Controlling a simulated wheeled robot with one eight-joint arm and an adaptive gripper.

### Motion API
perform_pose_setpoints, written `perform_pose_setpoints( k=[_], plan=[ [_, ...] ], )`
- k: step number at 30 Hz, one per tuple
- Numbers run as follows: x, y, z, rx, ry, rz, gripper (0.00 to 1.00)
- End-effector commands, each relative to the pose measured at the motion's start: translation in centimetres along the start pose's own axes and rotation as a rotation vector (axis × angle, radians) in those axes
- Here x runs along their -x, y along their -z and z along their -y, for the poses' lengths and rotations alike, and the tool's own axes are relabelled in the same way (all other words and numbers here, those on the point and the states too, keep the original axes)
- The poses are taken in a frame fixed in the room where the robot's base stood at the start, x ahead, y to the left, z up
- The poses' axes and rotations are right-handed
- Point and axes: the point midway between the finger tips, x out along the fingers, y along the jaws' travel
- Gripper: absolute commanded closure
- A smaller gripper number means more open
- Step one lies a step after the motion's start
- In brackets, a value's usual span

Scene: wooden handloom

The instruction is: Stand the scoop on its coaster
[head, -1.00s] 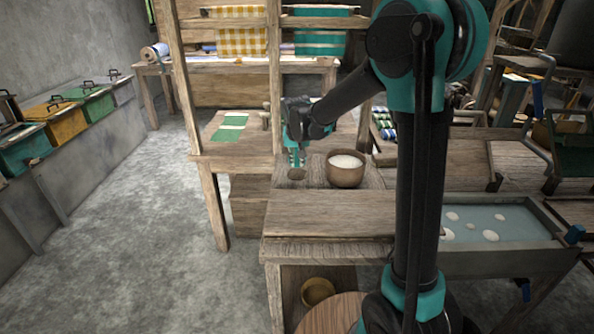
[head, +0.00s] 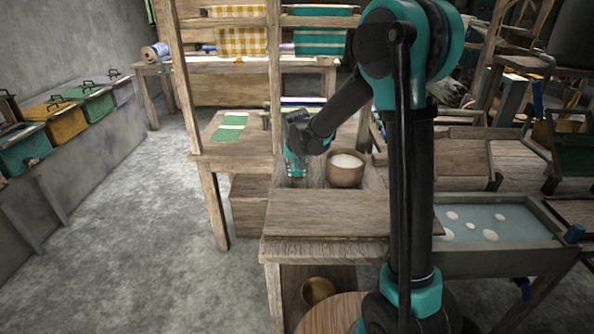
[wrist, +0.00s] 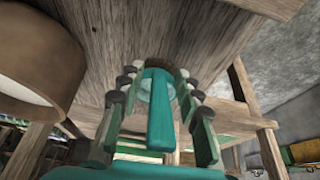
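The teal scoop (wrist: 160,110) is upright between the fingers of my gripper (wrist: 162,72), its handle pointing back toward the wrist camera. The fingers flank its lower part, which reaches close to both fingertips; they appear shut on it. In the head view my gripper (head: 295,172) points down at the shelf beside the bowl. Whether the scoop touches the coaster cannot be told.
A brown bowl of white material (head: 345,172) stands close to the right of my gripper; it also fills the upper left of the wrist view (wrist: 55,50). A wooden upright (head: 275,80) rises close behind. The plank in front (head: 325,212) is bare.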

Motion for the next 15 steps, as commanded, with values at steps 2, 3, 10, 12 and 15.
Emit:
perform_pose_setpoints(
  k=[2, 3, 10, 12, 15],
  plan=[
    [0.0, 0.0, 0.0, 0.0, 0.0, 0.0, 0.65],
    [0.0, 0.0, 0.0, 0.0, 0.0, 0.0, 0.65],
    [0.5, 0.1, 0.0, 0.0, 0.0, 0.0, 0.65],
    [1.1, 0.1, 0.0, 0.0, 0.0, 0.0, 0.65],
    [2.6, 0.0, 0.0, 0.0, 0.0, 0.0, 0.65]
  ],
)
